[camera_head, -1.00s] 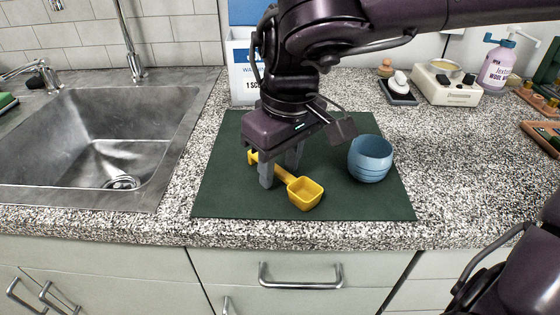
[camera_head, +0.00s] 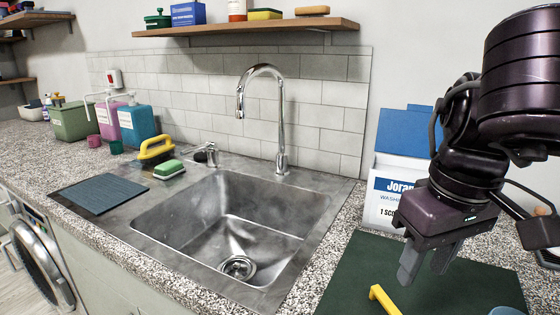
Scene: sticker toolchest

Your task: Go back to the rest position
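My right gripper (camera_head: 428,264) hangs at the right of the head view, over the dark green mat (camera_head: 350,268). Its two grey fingers point down and stand apart, with nothing seen between them. The yellow scoop (camera_head: 382,298) lies on the mat below and left of the fingers, apart from them. Only its handle end shows; the rest is cut off by the lower edge. A sliver of the blue cup (camera_head: 507,311) shows at the bottom right. My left gripper is not in view.
The steel sink (camera_head: 230,225) with a tall tap (camera_head: 281,120) lies left of the mat. A white and blue detergent box (camera_head: 385,195) stands close behind the gripper. A green sponge (camera_head: 168,169) and yellow brush (camera_head: 156,149) sit left of the sink. A wooden shelf (camera_head: 250,27) hangs above.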

